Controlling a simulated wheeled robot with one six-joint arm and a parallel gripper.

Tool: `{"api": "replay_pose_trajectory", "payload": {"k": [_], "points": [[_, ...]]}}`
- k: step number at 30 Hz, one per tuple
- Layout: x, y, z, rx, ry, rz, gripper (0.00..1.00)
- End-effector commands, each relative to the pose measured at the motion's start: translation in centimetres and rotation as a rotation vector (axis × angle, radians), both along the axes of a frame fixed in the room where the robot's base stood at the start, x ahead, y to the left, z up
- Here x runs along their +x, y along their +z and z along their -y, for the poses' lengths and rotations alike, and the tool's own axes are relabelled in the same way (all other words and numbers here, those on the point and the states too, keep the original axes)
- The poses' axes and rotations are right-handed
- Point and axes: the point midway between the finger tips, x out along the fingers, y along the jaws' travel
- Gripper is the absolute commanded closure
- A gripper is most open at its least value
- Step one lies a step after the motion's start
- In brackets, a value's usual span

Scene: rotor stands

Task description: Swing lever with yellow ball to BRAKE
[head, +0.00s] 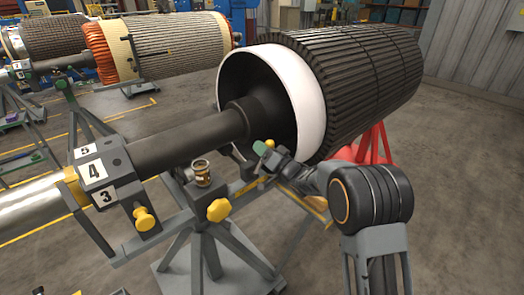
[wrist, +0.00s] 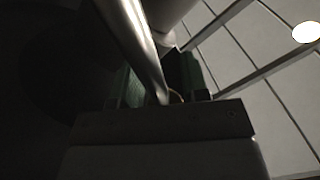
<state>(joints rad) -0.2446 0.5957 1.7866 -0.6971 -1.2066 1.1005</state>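My gripper (head: 263,150), with green finger pads, is in front of the black rotor's white-rimmed end in the head view. A small yellow spot (head: 270,143) shows right at the fingers; I cannot tell whether it is the lever's ball. In the wrist view, a shiny metal rod (wrist: 147,50) runs down between the green pads of my gripper (wrist: 158,85). A thin yellowish edge shows beside the rod's lower end. I cannot tell whether the pads press on the rod. No BRAKE marking is readable.
The rotor (head: 365,80) lies on a grey stand (head: 210,245) and a red stand (head: 375,145). Yellow knobs (head: 145,219) and a brass cup-like fitting (head: 201,172) are left of my gripper. A numbered block (head: 105,175) sits on the shaft. Floor at right is clear.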

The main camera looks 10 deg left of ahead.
Motion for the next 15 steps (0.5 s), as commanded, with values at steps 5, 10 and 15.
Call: {"api": "replay_pose_trajectory", "payload": {"k": [5, 10, 15], "points": [[-0.2, -0.4, -0.2, -0.005, 0.005, -0.005, 0.59], [-0.9, -0.8, 0.8, -0.006, 0.003, -0.007, 0.59], [-2.7, -1.6, 3.5, -0.006, -0.001, -0.008, 0.59]]}}
